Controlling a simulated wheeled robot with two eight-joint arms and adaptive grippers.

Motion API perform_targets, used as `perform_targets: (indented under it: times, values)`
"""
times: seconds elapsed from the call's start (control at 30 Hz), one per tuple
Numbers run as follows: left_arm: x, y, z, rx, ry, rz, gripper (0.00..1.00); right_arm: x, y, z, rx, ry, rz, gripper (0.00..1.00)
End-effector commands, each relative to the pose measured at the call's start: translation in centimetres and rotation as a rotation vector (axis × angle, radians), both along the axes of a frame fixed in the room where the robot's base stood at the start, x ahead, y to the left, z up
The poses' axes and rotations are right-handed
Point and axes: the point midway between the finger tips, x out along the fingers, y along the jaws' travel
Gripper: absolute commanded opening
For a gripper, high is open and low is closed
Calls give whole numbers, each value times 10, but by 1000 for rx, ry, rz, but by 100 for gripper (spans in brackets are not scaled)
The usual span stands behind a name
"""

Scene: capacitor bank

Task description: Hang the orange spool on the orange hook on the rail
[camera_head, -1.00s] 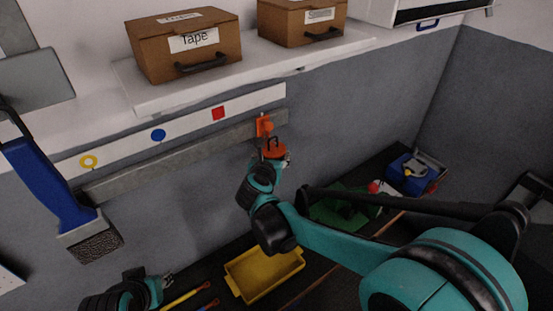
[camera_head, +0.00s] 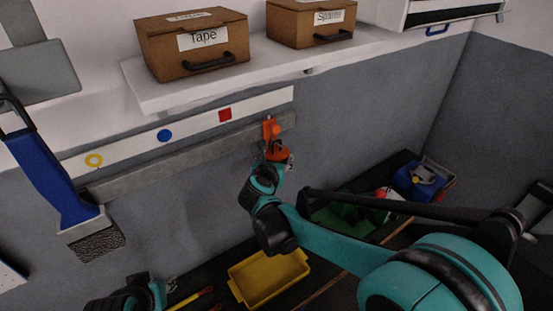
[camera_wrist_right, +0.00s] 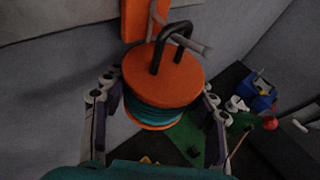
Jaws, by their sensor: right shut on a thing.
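The orange spool (camera_head: 279,153), wound with teal cord (camera_wrist_right: 155,110), is in my right gripper (camera_head: 276,166). In the right wrist view the gripper's fingers (camera_wrist_right: 160,112) are on both sides of the spool (camera_wrist_right: 180,80). A black wire loop (camera_wrist_right: 172,42) stands on top of the spool. The orange hook (camera_head: 271,129) is on the grey rail right above it. In the right wrist view its grey peg (camera_wrist_right: 190,42) crosses the loop; I cannot tell whether it passes through. My left gripper (camera_head: 170,285) is low at the left, its fingers unclear.
A white shelf (camera_head: 160,97) with a Tape box (camera_head: 160,52) overhangs the rail (camera_head: 170,162). A blue-handled brush (camera_head: 55,185) hangs left. Below are a yellow tray (camera_head: 238,290) and a blue box (camera_head: 415,182) on the dark bench.

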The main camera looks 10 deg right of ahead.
Motion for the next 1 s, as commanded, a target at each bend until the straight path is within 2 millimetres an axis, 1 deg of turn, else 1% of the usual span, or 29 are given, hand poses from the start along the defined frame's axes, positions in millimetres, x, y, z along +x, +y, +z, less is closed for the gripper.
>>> perform_targets:
  times: [0.03,0.07,0.1,0.13,0.17,0.47,0.57,0.67,1.0]
  values:
    - [0,0,0,0,0,0,31,0,0,0,0,0,0,26]
    - [0,0,0,0,0,0,31,0,0,0,0,0,0,60]
    - [0,0,0,0,0,0,31,0,0,0,0,0,0,70]
    - [0,0,0,0,0,0,31,0,0,0,0,0,0,78]
    - [0,0,0,0,0,0,31,0,0,0,0,0,0,81]
    - [0,0,0,0,0,0,31,-1,0,0,0,0,0,81]
    - [0,0,0,0,0,0,31,-5,3,2,0,0,1,81]
    - [0,0,0,0,0,0,31,-17,9,8,1,0,3,81]
    - [0,0,0,0,0,0,31,-79,37,34,-1,0,4,81]
